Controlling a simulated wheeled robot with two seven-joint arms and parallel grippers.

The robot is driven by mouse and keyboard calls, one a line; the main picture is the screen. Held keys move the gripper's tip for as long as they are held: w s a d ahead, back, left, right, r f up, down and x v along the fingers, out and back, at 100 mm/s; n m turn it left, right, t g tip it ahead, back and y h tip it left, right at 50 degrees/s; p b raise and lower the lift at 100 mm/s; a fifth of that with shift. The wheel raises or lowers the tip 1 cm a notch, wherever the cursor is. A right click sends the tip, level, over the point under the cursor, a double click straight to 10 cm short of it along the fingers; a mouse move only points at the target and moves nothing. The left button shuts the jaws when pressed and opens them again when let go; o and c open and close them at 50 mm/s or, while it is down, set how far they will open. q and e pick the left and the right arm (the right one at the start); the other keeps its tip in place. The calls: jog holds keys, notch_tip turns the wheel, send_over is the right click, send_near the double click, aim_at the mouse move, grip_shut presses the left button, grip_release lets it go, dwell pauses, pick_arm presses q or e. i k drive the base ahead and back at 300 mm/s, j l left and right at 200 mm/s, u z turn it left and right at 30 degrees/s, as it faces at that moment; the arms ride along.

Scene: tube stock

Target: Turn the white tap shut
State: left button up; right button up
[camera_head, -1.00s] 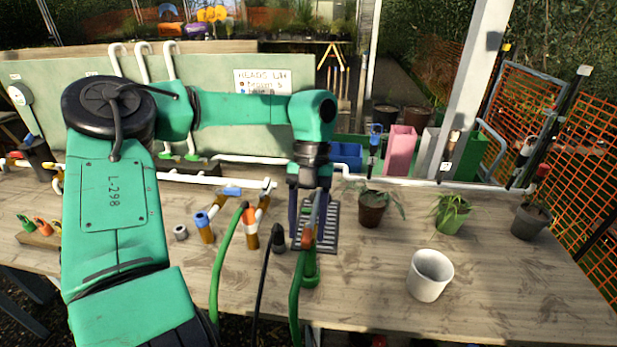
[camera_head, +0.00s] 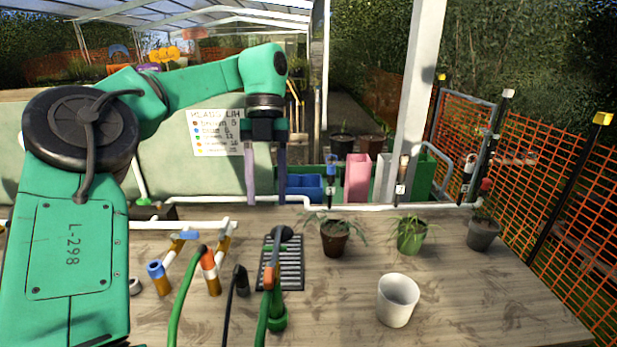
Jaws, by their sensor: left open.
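What looks like the white tap (camera_head: 469,161) is a small pale-topped fitting on a dark upright at the right back of the bench. It is too small to tell how its handle is turned. My left gripper (camera_head: 266,201) points down with its two fingers apart and nothing between them. It hangs above the back of the bench, well to the left of the white tap and not touching it. My right gripper is not in view.
A blue-topped fitting (camera_head: 331,167) and a red-topped one (camera_head: 486,185) stand along the white pipe (camera_head: 430,207). Potted plants (camera_head: 335,240) and a white cup (camera_head: 397,300) stand on the bench. Hoses (camera_head: 181,300) rise at the front. Orange mesh fencing (camera_head: 560,200) borders the right.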

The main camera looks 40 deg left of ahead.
aim_at(224, 226)
jog(key=k, duration=1.5)
